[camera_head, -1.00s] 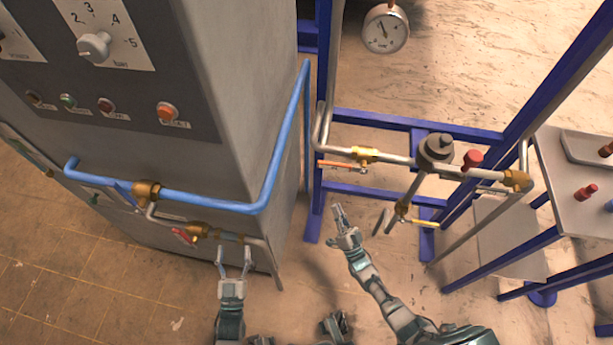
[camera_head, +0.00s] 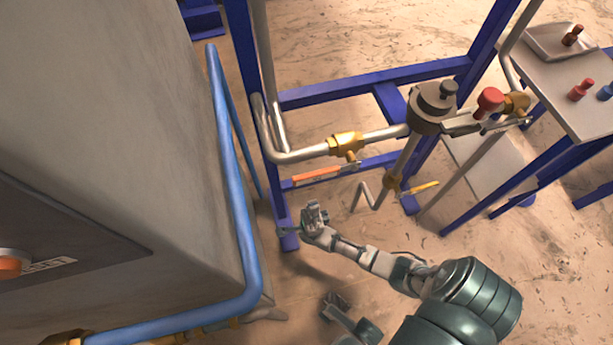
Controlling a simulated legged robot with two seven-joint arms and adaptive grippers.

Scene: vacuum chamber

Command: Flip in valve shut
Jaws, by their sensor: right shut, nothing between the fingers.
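A brass valve (camera_head: 347,143) sits on the steel pipe of the blue frame. Its long orange handle (camera_head: 316,175) points left, roughly along the pipe. A second brass valve (camera_head: 393,183) with a yellow handle (camera_head: 420,188) sits lower on the branch pipe to the right. No label shows which of them is the in valve. My right gripper (camera_head: 313,213) is shut and empty, in front of and below the orange handle in the picture, apart from it.
A grey cabinet (camera_head: 110,130) with a blue pipe (camera_head: 238,200) fills the left. Blue frame posts (camera_head: 250,80) stand behind the gripper. A grey cylinder (camera_head: 432,105) and red knob (camera_head: 490,98) are right of the valve. A side table (camera_head: 570,85) stands far right.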

